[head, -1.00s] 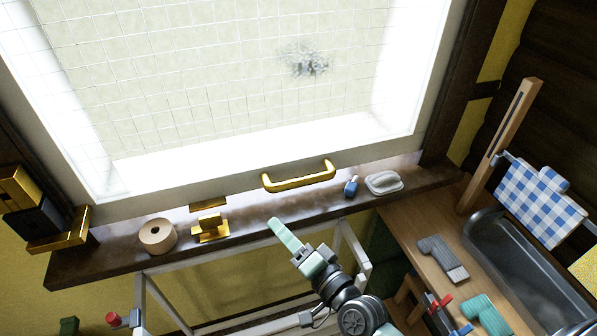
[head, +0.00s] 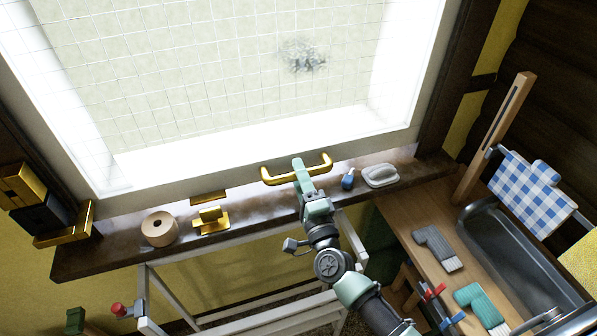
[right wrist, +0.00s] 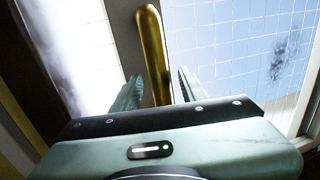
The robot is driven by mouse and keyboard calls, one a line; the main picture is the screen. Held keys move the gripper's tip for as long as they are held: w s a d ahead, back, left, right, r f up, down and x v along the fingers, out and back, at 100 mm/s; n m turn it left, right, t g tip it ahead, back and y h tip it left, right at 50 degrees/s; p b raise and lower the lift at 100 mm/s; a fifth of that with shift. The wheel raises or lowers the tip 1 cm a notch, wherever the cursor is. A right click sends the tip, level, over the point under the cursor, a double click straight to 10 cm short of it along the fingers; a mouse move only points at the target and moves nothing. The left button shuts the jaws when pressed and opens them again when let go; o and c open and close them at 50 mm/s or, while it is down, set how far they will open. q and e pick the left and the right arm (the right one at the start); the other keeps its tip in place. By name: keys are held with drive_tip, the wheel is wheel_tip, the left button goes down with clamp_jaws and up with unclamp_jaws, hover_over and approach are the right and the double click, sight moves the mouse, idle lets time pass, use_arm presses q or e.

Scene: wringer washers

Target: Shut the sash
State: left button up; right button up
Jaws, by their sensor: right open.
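The sash (head: 225,171) is a pale frame around a bright tiled-looking pane. It stands raised, with a lit gap between its bottom rail and the dark sill (head: 110,254). A gold bar handle (head: 318,170) is fixed to the bottom rail. My right gripper (head: 298,165) is at the handle, its fingers overlapping the handle's middle. In the right wrist view the handle (right wrist: 153,55) runs between the two open fingers (right wrist: 160,90), with space on either side. Whether a finger touches it I cannot tell. My left gripper is out of view.
On the sill are a tape roll (head: 160,229), a gold latch piece (head: 211,220), a small blue bottle (head: 348,179) and a white soap dish (head: 381,175). A wooden counter with a dark sink (head: 520,262) is at right. A white rack (head: 150,290) stands below the sill.

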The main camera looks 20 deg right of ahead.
drive_tip(key=shift+w, duration=0.1)
clamp_jaws()
idle(1.4)
